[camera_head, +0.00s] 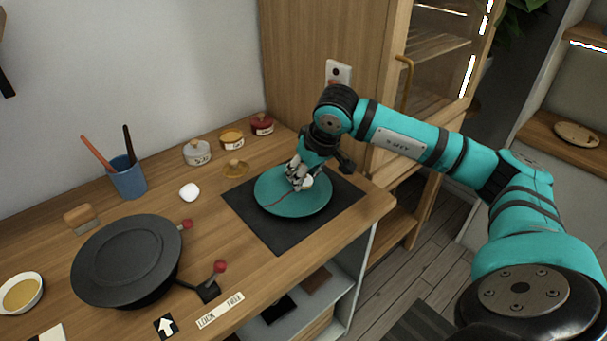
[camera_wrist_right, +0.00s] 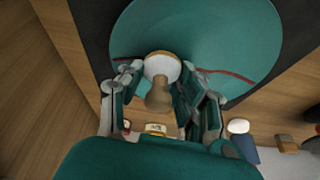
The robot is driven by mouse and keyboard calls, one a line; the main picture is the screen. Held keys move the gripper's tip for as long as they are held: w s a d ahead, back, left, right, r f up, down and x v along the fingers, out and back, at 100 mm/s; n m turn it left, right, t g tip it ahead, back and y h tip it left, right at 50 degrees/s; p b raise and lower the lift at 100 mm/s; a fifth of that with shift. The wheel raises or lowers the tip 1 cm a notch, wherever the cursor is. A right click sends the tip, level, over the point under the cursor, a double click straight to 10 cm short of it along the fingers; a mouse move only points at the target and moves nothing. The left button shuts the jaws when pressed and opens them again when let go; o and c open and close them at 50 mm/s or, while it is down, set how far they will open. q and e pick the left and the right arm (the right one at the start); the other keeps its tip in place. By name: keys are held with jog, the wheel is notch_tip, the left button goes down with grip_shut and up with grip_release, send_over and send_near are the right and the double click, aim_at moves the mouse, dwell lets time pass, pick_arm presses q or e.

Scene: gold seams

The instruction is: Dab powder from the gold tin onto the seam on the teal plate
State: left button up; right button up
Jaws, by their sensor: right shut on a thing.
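The teal plate (camera_head: 305,204) lies on a dark mat (camera_head: 252,226). A thin red seam (camera_head: 276,201) runs across it and also shows in the wrist view (camera_wrist_right: 238,77). My right gripper (camera_head: 298,180) is over the plate, shut on a dabber with a wooden knob (camera_wrist_right: 159,93) and a round white pad (camera_wrist_right: 161,67). The pad overlaps the seam line; I cannot tell whether it touches the plate. The gold tin (camera_head: 232,138) stands behind the plate, and a gold lid with a knob (camera_head: 235,168) lies in front of it. My left gripper is out of view.
A grey tin (camera_head: 197,153) and a red tin (camera_head: 262,125) flank the gold one. A white lump (camera_head: 189,192), a blue cup with brushes (camera_head: 127,178), a black turntable (camera_head: 126,259) and a bowl (camera_head: 21,293) stand to the left. A cabinet rises behind.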

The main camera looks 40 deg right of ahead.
aim_at(281, 196)
jog(key=shift+w+a, duration=0.2)
jog(key=shift+a, duration=0.65)
jog(key=shift+s+a, duration=0.5)
jog(key=shift+a, duration=0.25)
jog(key=shift+w+a, duration=0.35)
jog(key=shift+a, duration=0.5)
jog(key=shift+s+a, duration=0.6)
jog(key=shift+a, duration=0.1)
jog(key=shift+r, duration=0.8)
jog(key=shift+d+p, duration=0.1)
jog(key=shift+p, duration=0.2)
jog(key=shift+r+p, duration=1.3)
jog(key=shift+r, duration=0.95)
